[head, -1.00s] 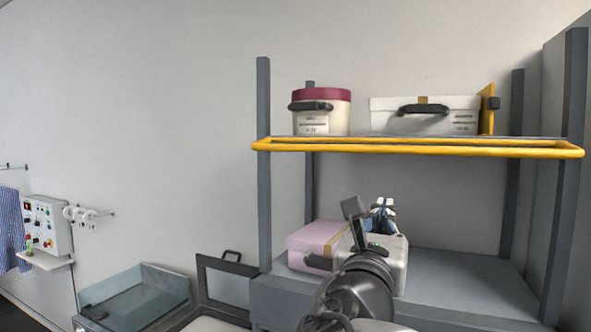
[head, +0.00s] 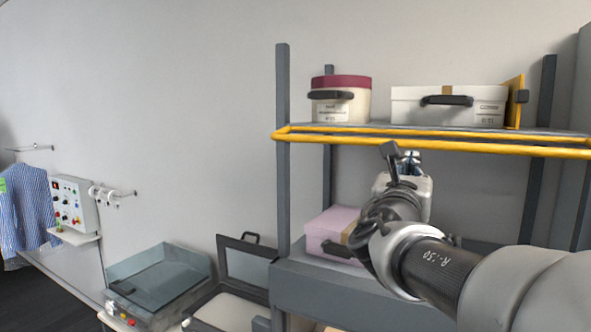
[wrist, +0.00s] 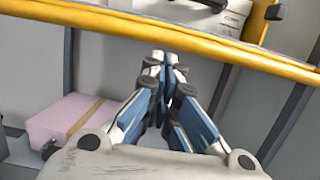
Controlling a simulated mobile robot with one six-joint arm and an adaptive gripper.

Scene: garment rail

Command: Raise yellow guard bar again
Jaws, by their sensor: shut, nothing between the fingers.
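The yellow guard bar (head: 440,145) runs along the front edge of the upper shelf, lying low at about shelf level. In the wrist view the bar (wrist: 190,38) crosses the upper part of the picture. My gripper (head: 412,157) is just under the bar in the head view, pointing towards the rack. In the wrist view my gripper (wrist: 161,58) has its fingertips together with nothing between them, just below the bar. I cannot tell whether the tips touch it.
A round cream box with a dark red lid (head: 341,104) and a white box (head: 440,106) stand on the upper shelf. A pink box (head: 330,228) is on the lower shelf. Grey posts (head: 283,150) frame the rack. A glass-sided bin (head: 160,280) stands left.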

